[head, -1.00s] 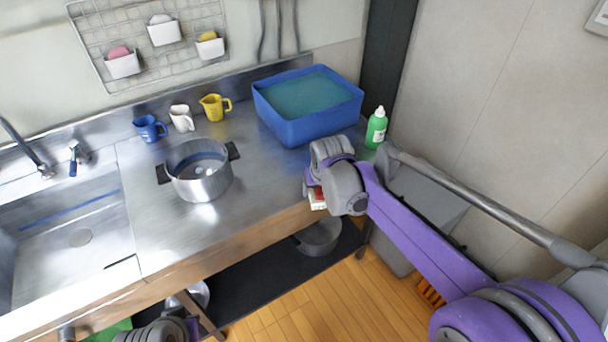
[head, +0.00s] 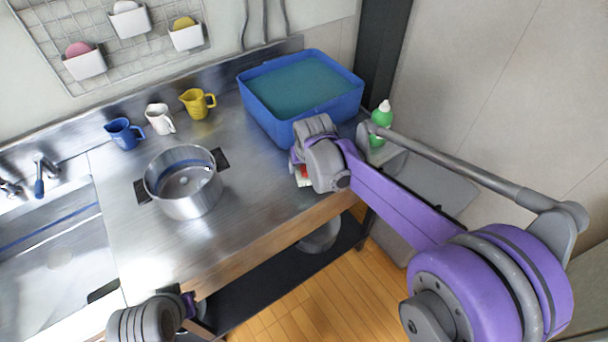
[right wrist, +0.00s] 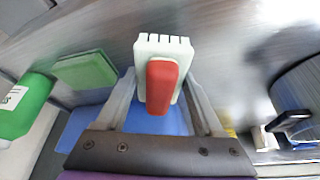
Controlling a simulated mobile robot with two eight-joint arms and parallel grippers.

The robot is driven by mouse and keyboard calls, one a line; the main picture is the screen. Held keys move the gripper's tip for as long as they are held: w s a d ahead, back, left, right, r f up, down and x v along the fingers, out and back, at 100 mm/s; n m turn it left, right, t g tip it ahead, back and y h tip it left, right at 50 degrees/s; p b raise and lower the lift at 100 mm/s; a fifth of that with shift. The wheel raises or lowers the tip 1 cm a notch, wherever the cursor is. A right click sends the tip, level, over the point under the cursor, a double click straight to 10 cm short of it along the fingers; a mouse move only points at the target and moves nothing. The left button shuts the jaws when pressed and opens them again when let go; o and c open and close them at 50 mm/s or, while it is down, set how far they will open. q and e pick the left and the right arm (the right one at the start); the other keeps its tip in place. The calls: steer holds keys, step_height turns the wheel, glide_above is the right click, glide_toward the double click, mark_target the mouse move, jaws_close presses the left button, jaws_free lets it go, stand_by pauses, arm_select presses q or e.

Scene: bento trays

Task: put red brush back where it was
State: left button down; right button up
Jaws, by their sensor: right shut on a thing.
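The red brush (right wrist: 161,85), a red handle on a white block with slots, is held between the two fingers of my right gripper (right wrist: 163,100) in the right wrist view. In the head view only a bit of the brush (head: 303,176) shows under my right gripper (head: 300,172). It is over the front right part of the steel counter, in front of the blue basin (head: 268,124). Whether it touches the counter cannot be told. My left arm shows at the bottom left of the head view; its gripper's fingers cannot be made out.
A steel pot (head: 187,203) stands mid-counter, with blue, white and yellow cups behind it. A green bottle (head: 381,120) stands right of the basin. A green sponge (right wrist: 85,75) shows in the right wrist view. The sink is at left. Bare counter lies between pot and right gripper.

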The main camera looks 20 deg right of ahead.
steer(key=shift+w+f, duration=0.15)
steer(key=shift+f, duration=2)
steer(key=shift+f, duration=0.1)
steer(key=o, duration=1.3)
steer(key=shift+r, duration=0.2)
steer(key=v, duration=1.1)
steer(key=shift+r, duration=0.1)
steer(key=s+d+f, duration=0.1)
steer(key=s+f, duration=0.2)
steer(key=s, duration=0.8)
steer(key=s+d+f, duration=0.2)
steer(key=s+f, duration=0.1)
steer(key=s, duration=0.8)
steer(key=shift+s+f+t, duration=0.25)
steer(key=shift+f+t, duration=0.05)
steer(key=shift+t, duration=0.1)
